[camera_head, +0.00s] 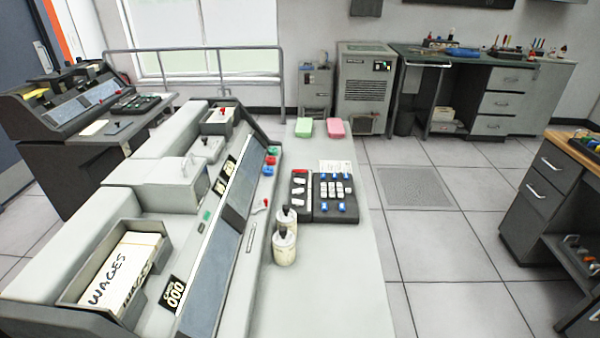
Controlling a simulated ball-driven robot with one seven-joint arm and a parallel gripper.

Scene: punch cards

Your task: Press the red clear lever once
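Several small red parts show, and I cannot tell for certain which is the clear lever. A small red piece (300,173) sits at the top of the dark panel left of the keypad. A red-tipped lever (265,204) sticks up from the sloped front of the long grey machine. Another red knob (222,112) stands in a pale box at the machine's far end. The dark keypad (318,217) with white and blue keys lies on the pale desktop. My gripper is not in view.
Two pale canisters with dark tops (285,247) stand in front of the keypad, close to the machine. Pink (336,127) and green (304,127) blocks lie at the desk's far end. A tray (72,290) holds "WAGES" cards. The near right desktop and the tiled floor beside it are clear.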

